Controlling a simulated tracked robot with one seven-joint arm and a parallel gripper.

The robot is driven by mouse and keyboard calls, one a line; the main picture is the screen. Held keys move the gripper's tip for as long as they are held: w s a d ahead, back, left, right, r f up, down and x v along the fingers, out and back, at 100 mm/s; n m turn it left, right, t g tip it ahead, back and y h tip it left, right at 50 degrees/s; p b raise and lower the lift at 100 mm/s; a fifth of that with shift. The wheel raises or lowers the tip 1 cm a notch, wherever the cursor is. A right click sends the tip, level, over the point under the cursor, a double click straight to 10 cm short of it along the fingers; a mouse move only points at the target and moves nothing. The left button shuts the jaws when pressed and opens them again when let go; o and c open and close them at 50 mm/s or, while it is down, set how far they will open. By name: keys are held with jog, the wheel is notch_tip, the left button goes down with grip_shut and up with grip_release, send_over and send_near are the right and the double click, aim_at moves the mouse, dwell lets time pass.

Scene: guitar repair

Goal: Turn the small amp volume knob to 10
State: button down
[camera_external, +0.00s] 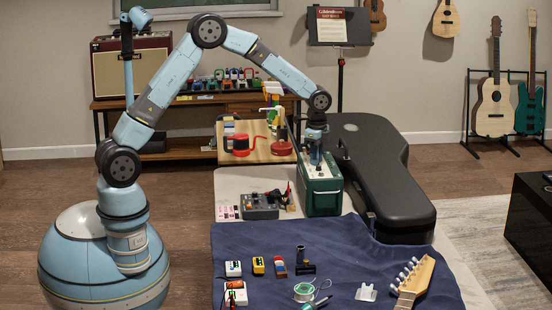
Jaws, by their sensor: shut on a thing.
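The small amp (323,198) is a dark green box with a pale front edge, standing upright on the light bench surface near the centre. My gripper (317,162) points straight down onto the amp's top panel. Its fingertips are shut at the top panel, on what appears to be the volume knob. The knob itself is hidden by the fingers and too small to make out. The number it points to cannot be read.
A black guitar case (385,175) lies close to the amp's right. A grey device with knobs (260,207) sits to its left. A wooden board (262,150) with red items is behind. A blue cloth (350,250) in front holds small pedals, tools and a guitar headstock (413,282).

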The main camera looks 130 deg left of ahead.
jog(key=shift+m, duration=0.8)
jog(key=c, duration=1)
grip_release()
jog(key=shift+c, duration=0.2)
notch_tip(320, 180, up, 14)
jog(key=shift+f, duration=0.15)
